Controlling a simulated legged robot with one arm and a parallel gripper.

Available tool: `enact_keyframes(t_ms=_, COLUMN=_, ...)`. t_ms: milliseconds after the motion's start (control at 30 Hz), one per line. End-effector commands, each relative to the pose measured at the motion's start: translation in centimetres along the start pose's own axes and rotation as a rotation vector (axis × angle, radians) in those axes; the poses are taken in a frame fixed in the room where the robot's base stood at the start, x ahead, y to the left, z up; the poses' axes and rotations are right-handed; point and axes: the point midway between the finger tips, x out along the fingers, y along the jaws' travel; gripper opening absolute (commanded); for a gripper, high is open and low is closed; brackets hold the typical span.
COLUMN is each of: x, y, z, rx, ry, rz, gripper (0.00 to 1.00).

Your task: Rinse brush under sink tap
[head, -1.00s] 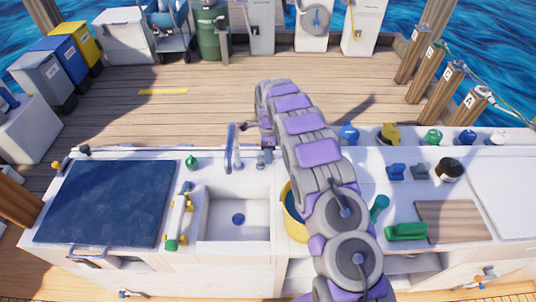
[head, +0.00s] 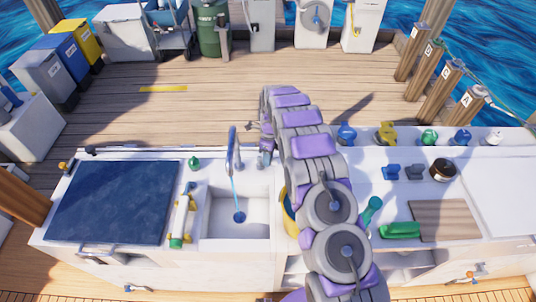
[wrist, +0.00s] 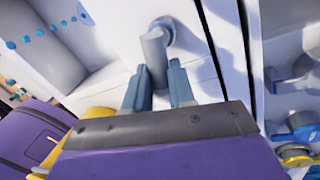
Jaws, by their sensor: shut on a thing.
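The sink (head: 257,203) is a white basin in the counter. The grey tap (head: 232,150) stands at its back edge, and a thin blue stream of water (head: 236,195) falls from it to the drain. In the wrist view, my gripper (wrist: 160,88) is shut on a grey lever-like handle (wrist: 154,52), and blue drops (wrist: 40,29) show at the upper left. In the head view my gripper is small, behind the sink's right side. A green object (head: 400,230) lies on the right counter; I cannot tell if it is the brush.
A dark blue panel (head: 113,202) covers the left counter. A white cylinder with green and yellow ends (head: 181,215) lies left of the sink. A yellow bucket (head: 290,213) is partly hidden behind my arm. A wooden board (head: 446,220) lies at the right. Open deck lies beyond.

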Motion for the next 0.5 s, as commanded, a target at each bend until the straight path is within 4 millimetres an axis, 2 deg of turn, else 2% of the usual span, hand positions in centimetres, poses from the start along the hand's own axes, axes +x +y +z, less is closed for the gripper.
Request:
enact_keyframes(t_ms=200, x=-0.02, y=-0.13, z=0.07, rx=-0.001, ry=-0.002, rz=-0.004, gripper=0.00)
enact_keyframes(t_ms=233, x=-0.02, y=-0.14, z=0.08, rx=-0.001, ry=-0.002, rz=-0.004, gripper=0.26)
enact_keyframes(t_ms=500, x=-0.07, y=-0.01, z=0.01, rx=-0.002, ry=-0.001, rz=-0.003, gripper=0.49)
